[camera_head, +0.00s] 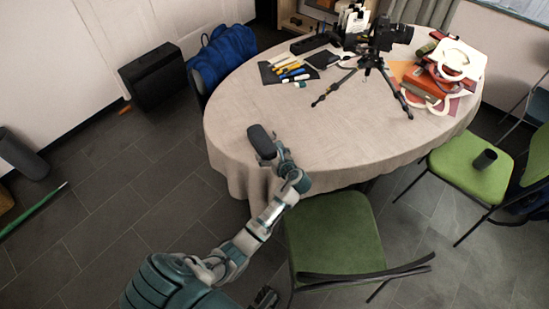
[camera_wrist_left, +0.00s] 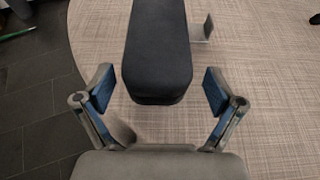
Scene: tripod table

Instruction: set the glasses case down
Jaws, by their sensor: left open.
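The dark grey glasses case (camera_head: 261,141) is at the near left edge of the round table (camera_head: 300,130). In the left wrist view the case (camera_wrist_left: 157,50) runs up out of the picture, its rounded near end towards my gripper. My left gripper (camera_head: 272,157) is open. In the left wrist view its two blue-padded fingers (camera_wrist_left: 159,91) stand on either side of the near end, with a visible gap on each side. The case seems to rest on the tablecloth, but its underside is hidden. A dark part at the bottom edge may be my right gripper; its jaws cannot be made out.
A green chair (camera_head: 335,235) is at the front. A small metal bracket (camera_wrist_left: 203,30) stands beside the case.

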